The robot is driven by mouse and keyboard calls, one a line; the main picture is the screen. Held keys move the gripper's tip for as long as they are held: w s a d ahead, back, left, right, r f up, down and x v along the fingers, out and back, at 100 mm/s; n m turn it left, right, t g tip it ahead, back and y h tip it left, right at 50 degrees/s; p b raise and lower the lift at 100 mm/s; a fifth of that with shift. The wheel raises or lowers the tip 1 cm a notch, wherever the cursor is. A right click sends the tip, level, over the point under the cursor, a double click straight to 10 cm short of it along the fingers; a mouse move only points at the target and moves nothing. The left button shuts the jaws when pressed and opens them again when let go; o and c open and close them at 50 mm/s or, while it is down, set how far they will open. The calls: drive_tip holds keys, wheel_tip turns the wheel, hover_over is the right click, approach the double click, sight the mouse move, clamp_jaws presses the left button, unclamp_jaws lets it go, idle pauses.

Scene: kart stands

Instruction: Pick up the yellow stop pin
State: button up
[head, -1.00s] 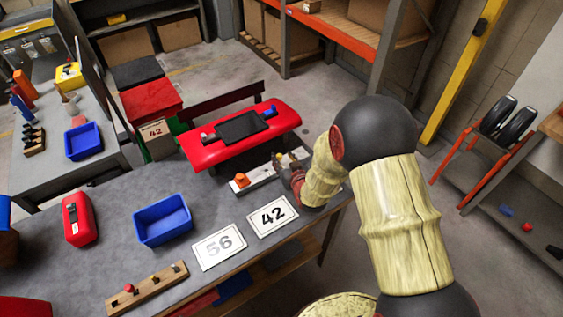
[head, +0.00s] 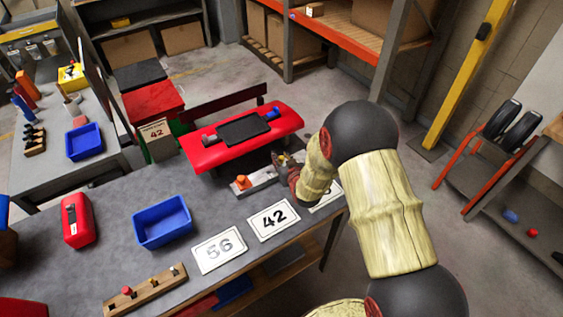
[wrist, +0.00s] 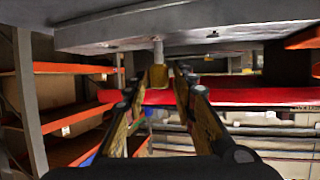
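The yellow stop pin (wrist: 158,76) shows in the wrist view as a yellow end on a pale shaft, which meets a grey plate (wrist: 215,32) at the top of the picture. My gripper (wrist: 160,78) has its two fingers apart, one on each side of the yellow end, with a narrow gap visible on both sides. In the head view, a small yellow spot (head: 284,157) shows by my gripper (head: 284,163), at the right end of a light metal fixture with an orange block (head: 242,182). My wrist and fingers hide most of that end.
A red kart part (head: 215,152) lies just behind the fixture. A blue bin (head: 162,221) and a red case (head: 77,219) stand left on the grey bench (head: 110,245).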

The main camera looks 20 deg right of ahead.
clamp_jaws()
idle(0.4)
